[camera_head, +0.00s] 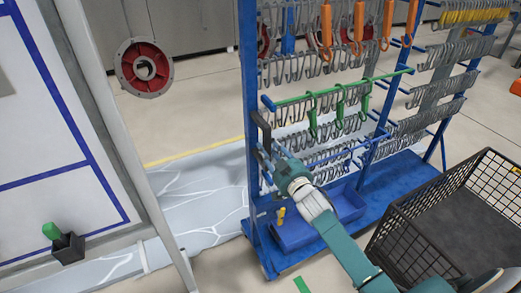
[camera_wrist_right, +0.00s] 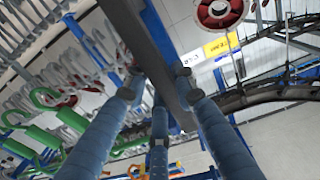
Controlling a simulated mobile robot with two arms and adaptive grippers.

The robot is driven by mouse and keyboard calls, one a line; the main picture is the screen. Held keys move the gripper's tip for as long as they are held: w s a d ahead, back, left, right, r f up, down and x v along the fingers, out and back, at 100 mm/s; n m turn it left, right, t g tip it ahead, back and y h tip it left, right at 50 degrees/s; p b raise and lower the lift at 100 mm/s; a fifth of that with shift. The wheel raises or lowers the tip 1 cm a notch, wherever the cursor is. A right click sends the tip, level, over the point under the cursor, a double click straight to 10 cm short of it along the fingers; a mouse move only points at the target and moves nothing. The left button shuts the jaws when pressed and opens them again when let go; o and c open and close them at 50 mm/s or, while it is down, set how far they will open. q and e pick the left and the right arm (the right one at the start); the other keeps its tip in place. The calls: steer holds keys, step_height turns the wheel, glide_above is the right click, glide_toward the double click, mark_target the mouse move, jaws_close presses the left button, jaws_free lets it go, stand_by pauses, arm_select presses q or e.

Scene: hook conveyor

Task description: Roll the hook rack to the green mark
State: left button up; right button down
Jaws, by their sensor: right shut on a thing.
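The hook rack (camera_head: 249,70) is a tall blue frame with rows of grey, green, orange and yellow hooks. It stands upright in the middle and right of the head view. My right gripper (camera_head: 264,158) is at its left post, shut on the dark handle (camera_head: 261,128). In the right wrist view, the blue fingers (camera_wrist_right: 158,88) close around the dark handle bar (camera_wrist_right: 140,40). A green mark (camera_head: 301,285) lies on the floor at the bottom edge, in front of the rack's base, partly cut off. My left gripper is not in view.
A black wire crate (camera_head: 415,235) stands close to the rack at the lower right. A white and blue panel (camera_head: 60,130) fills the left side. A red round part (camera_head: 143,68) hangs behind it. Floor shows between panel and rack.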

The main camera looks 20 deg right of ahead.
steer(key=a, duration=0.2)
steer(key=shift+s+a+f+y, duration=0.15)
steer(key=shift+a+f+y, duration=0.1)
steer(key=shift+a+y, duration=0.05)
steer(key=c, duration=1.6)
jaws_free()
steer(key=shift+a+r, duration=0.1)
steer(key=shift+a, duration=0.2)
steer(key=shift+o, duration=1.1)
steer(key=shift+a+r, duration=0.1)
steer(key=shift+a, duration=0.25)
steer(key=shift+d, duration=0.2)
steer(key=shift+d+r, duration=0.1)
steer(key=shift+d, duration=0.4)
steer(key=shift+a, duration=0.15)
steer(key=s, duration=1.2)
steer(key=shift+d, duration=0.35)
steer(key=shift+w, duration=0.1)
